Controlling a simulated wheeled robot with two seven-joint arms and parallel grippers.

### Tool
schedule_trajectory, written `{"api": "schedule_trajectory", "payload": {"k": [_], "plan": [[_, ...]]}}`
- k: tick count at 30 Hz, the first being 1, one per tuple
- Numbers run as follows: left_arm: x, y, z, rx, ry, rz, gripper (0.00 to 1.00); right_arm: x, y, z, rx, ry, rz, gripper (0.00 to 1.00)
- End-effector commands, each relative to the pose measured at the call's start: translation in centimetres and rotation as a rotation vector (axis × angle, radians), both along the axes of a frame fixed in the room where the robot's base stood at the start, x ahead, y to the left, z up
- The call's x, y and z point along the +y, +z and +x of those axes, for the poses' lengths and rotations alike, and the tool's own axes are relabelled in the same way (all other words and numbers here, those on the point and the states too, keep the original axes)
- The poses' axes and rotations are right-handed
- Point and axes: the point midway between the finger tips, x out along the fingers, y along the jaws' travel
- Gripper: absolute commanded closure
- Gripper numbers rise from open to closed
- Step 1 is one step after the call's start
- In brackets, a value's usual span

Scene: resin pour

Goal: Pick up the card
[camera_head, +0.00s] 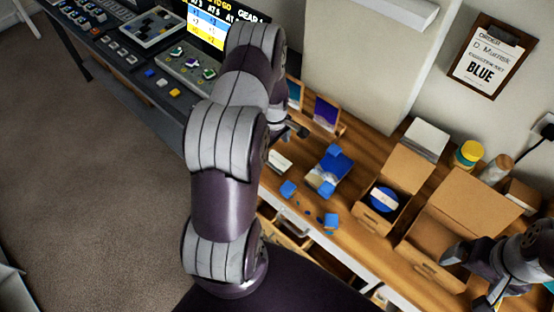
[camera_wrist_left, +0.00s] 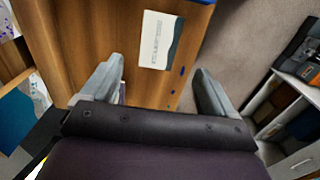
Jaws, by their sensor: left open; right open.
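The card (camera_wrist_left: 160,40) is white with dark print and a dark wavy edge; it lies flat on the wooden table, ahead of my left fingertips in the left wrist view. In the head view a small white piece that looks like the card (camera_head: 279,161) lies just below my left gripper (camera_head: 296,130), which is partly hidden by my arm. The left wrist view shows this gripper (camera_wrist_left: 159,72) open and empty, its fingers apart and the card not between them. My right gripper (camera_head: 468,277) is open at the lower right, in front of an open cardboard box.
Blue pieces (camera_head: 331,168) lie right of the card, with smaller blue bits near the table's front edge. Open cardboard boxes (camera_head: 376,216) stand further right, one holding a blue round thing (camera_head: 384,199). A clipboard (camera_head: 485,62) reading "BLUE" hangs on the wall.

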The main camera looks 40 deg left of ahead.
Motion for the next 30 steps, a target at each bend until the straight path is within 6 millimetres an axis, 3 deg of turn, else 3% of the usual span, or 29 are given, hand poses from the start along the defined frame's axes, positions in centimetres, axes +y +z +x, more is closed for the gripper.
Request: {"api": "schedule_trajectory", "payload": {"k": [5,10,18,23,30], "plan": [[-0.4,-2.0,0.0,0.002,-0.001,-0.001,0.12,0.0,1.3,0.0,0.000,0.000,0.000,0.00],[-0.8,-5.2,0.1,0.002,-0.001,-0.001,0.12,0.0,2.2,0.0,0.000,0.000,0.000,0.00],[-0.7,-6.1,0.2,-0.001,-0.002,0.001,0.12,0.0,2.1,0.0,0.000,0.000,0.000,0.00],[-0.7,-6.0,0.2,-0.001,-0.002,0.001,0.57,0.0,2.1,0.0,0.000,0.000,0.000,0.00],[-0.7,-6.0,0.2,-0.001,-0.002,0.001,0.58,0.0,2.1,0.0,0.000,0.000,0.000,0.00]]}}
